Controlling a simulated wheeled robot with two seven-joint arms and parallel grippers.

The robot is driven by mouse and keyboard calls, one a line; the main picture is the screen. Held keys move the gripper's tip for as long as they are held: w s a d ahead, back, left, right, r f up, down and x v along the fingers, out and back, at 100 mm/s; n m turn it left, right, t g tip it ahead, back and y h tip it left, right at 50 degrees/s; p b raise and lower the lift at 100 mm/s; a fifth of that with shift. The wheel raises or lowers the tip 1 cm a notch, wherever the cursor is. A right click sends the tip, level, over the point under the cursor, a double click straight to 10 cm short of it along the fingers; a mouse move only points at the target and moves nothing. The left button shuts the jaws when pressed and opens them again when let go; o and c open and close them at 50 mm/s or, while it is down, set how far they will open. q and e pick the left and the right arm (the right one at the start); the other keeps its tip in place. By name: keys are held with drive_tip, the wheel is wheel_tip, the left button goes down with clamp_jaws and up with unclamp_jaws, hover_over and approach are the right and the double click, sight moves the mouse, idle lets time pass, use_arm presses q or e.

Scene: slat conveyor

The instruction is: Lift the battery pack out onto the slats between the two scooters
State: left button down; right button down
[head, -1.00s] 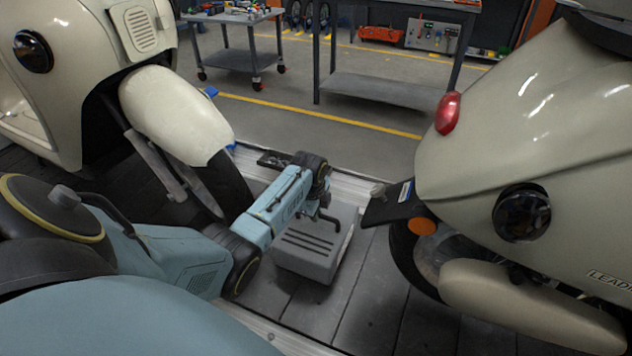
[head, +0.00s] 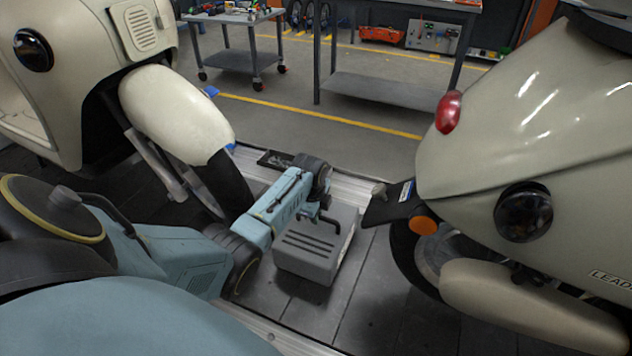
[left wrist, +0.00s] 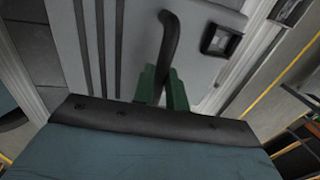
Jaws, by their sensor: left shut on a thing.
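The grey battery pack (head: 305,262) with dark grooves is on or just above the slats between the two scooters; I cannot tell if it touches them. It fills much of the left wrist view (left wrist: 135,40). My left gripper (head: 318,212) is over the pack, and its green fingers (left wrist: 163,84) are shut on the black handle (left wrist: 172,42). The cream scooter on the left (head: 175,112) shows its front wheel and fender. The cream scooter on the right (head: 540,130) shows its tail and rear wheel. My right gripper is out of view.
The conveyor slats (head: 365,300) are bare in front and to the right of the pack. A metal rail (head: 352,188) runs behind it. The right scooter's plate holder (head: 392,208) juts out close to the pack. A cart (head: 240,60) and a workbench (head: 380,90) stand beyond.

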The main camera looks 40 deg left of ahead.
use_arm(q)
drive_tip(key=shift+w+f+b, duration=0.15)
drive_tip(key=shift+f+b, duration=0.35)
drive_tip(key=shift+f, duration=0.3)
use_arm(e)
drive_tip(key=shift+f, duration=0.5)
use_arm(q)
drive_tip(key=c, duration=1.3)
unclamp_jaws()
drive_tip(key=shift+s+f, duration=0.25)
drive_tip(key=shift+s+d+r+p, duration=0.15)
drive_tip(key=shift+s+r+p, duration=0.2)
drive_tip(key=shift+r+p, duration=1.35)
drive_tip(key=shift+s+d+r+p, duration=0.1)
drive_tip(key=shift+s+r+p, duration=0.45)
drive_tip(key=shift+r, duration=2.25)
drive_tip(key=shift+s+d+r+p, duration=0.2)
drive_tip(key=shift+r+p, duration=1.05)
drive_tip(key=shift+r, duration=1)
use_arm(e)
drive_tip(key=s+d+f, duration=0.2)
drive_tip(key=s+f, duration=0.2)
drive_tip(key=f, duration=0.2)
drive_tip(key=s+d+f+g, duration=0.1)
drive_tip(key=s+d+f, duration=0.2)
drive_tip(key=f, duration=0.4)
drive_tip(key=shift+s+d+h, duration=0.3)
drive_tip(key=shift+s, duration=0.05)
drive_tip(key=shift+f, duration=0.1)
